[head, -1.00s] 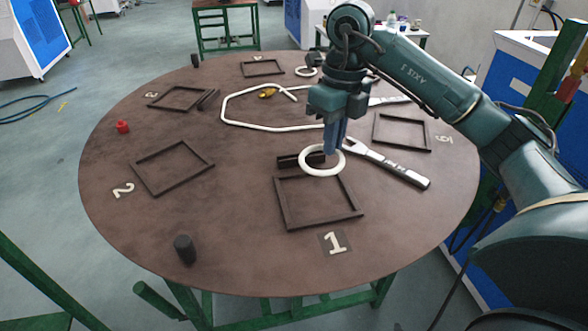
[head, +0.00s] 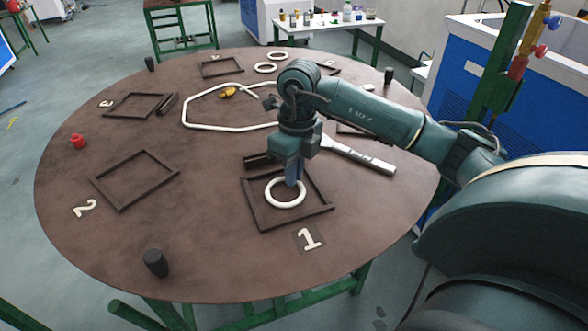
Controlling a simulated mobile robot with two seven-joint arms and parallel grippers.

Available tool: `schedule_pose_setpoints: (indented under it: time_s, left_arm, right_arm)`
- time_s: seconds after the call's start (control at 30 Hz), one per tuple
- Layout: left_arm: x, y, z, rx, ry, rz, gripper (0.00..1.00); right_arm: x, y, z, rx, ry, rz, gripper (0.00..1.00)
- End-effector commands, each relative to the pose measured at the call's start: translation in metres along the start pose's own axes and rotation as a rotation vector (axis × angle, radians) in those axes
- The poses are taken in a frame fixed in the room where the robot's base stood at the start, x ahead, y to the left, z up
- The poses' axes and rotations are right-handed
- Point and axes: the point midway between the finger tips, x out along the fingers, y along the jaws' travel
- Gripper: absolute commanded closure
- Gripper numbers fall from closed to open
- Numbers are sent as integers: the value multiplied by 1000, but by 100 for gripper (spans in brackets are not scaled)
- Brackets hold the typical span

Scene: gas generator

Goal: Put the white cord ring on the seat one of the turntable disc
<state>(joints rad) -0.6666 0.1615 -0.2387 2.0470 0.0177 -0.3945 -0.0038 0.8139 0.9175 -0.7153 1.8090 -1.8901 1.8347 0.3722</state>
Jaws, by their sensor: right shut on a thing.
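The white cord ring (head: 271,203) is inside the outline of seat one's dark square frame (head: 290,224), toward its upper middle. My right gripper (head: 294,183) points down and is shut on the ring's far right edge. Whether the ring touches the disc surface I cannot tell. The white number 1 (head: 309,239) lies in front of the frame. The brown turntable disc (head: 190,270) fills the middle of the head view. My left gripper is not in view.
A wrench (head: 360,156) lies right of seat one, and a dark block (head: 257,161) behind it. A black cylinder (head: 155,263) stands front left. Seat two's frame (head: 137,180) is empty.

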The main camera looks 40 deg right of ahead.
Motion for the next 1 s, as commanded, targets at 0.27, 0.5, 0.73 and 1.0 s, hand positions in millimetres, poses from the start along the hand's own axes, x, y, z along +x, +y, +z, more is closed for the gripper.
schedule_pose_setpoints:
  time_s: [0.27,0.5,0.73,1.0]
  left_arm:
    - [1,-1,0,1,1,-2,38]
    - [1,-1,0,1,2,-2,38]
    - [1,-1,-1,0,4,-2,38]
    - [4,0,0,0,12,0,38]
  right_arm:
    - [0,0,0,0,0,0,83]
    - [0,0,0,0,-1,0,70]
    - [-3,0,1,1,-2,0,70]
    - [-49,0,2,0,-8,-1,70]
